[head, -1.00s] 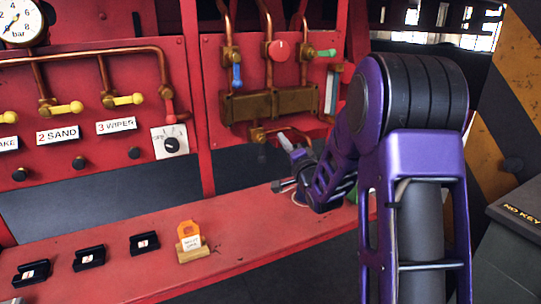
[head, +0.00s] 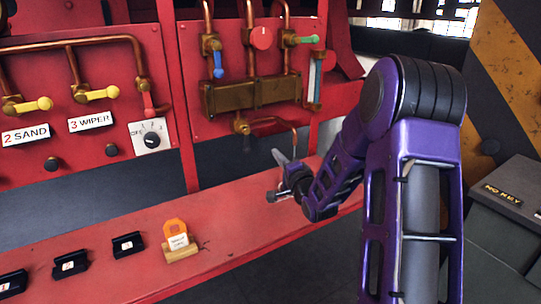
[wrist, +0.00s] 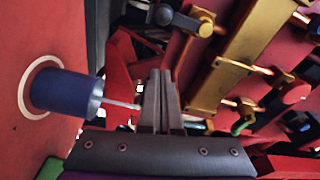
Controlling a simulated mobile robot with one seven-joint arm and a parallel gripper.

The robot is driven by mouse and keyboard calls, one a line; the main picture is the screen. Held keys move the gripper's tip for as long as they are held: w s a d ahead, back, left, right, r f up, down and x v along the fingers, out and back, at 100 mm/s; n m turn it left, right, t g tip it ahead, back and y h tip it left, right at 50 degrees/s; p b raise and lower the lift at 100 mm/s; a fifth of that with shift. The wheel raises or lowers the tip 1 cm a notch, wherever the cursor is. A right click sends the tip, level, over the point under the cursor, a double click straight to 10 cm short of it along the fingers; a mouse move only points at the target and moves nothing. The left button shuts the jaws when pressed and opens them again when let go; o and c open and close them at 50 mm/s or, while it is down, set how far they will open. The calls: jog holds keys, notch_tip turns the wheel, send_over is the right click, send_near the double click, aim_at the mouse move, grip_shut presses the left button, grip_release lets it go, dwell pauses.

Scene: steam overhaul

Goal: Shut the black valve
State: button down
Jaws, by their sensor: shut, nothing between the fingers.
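The black valve shows in the wrist view as a brass body with a dark grey lever handle (wrist: 182,20) at the top, on the near edge of the brass manifold. In the head view its handle cannot be made out clearly; a brass fitting (head: 241,125) hangs under the manifold (head: 250,95) there. My gripper (head: 278,155) is below and to the right of that fitting, above the red shelf. In the wrist view my gripper (wrist: 160,73) has its fingers together, empty, and apart from the dark handle.
A blue cylinder (wrist: 62,92) with a metal top and thin rod stands on the red shelf, close beside my fingers in the wrist view. Blue (head: 217,65), red (head: 262,38) and green (head: 307,39) handles sit above the manifold. An orange tag block (head: 178,240) is on the shelf.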

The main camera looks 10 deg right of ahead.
aim_at(247, 141)
jog(key=w+a, duration=0.2)
jog(key=w, duration=0.7)
jog(key=shift+s+a+f, duration=0.15)
jog(key=shift+s+a, duration=0.5)
jog(key=shift+a, duration=0.1)
jog(key=shift+s+a+f, duration=0.1)
jog(key=shift+s+a, duration=0.55)
jog(key=shift+a, duration=0.05)
jog(key=shift+s+a+f+m+b, duration=0.15)
jog(key=shift+a+m+b, duration=0.25)
jog(key=shift+m, duration=0.4)
jog(key=s+a+r+m+g+y+p, duration=0.1)
jog(key=a+m, duration=0.6)
jog(key=m, duration=0.8)
jog(key=shift+s+a+r+g+y+p, duration=0.3)
jog(key=shift+s+r+g+p, duration=0.45)
jog(key=shift+r+p, duration=0.8)
jog(key=shift+w+r+m, duration=0.1)
jog(key=shift+r+m, duration=0.05)
jog(key=shift+m, duration=0.15)
